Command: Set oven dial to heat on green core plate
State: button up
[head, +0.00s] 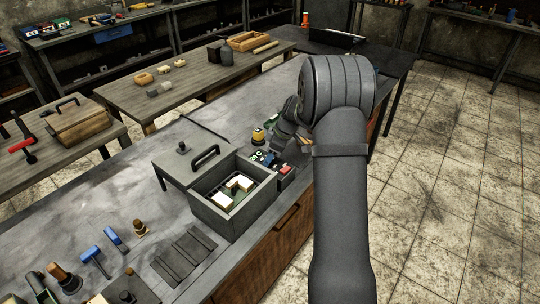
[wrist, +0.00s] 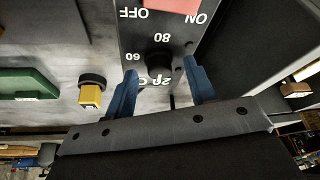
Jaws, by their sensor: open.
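The oven (head: 222,220) is a grey box with cream-coloured cores (head: 240,183) inside. The oven's dark control panel (wrist: 135,38) fills the top middle of the wrist view, upside down. It carries a red switch between OFF and ON and a black round dial (wrist: 159,62) with 60 and 80 marked around it. The dial's pointer cannot be read. My gripper (wrist: 162,82) is open, with one blue finger on each side below the dial. Whether either finger touches it cannot be told.
The oven lid (head: 185,160) with its black handle sits beside the box. A yellow-and-black object (wrist: 90,90) and a green object (wrist: 25,84) lie left of the panel in the wrist view. A blue hammer (head: 92,256) and other tools lie on the bench at front left.

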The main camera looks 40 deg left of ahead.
jog(key=shift+a+f, duration=0.1)
jog(key=shift+f, duration=0.1)
jog(key=c, duration=1)
jog(key=shift+o, duration=0.2)
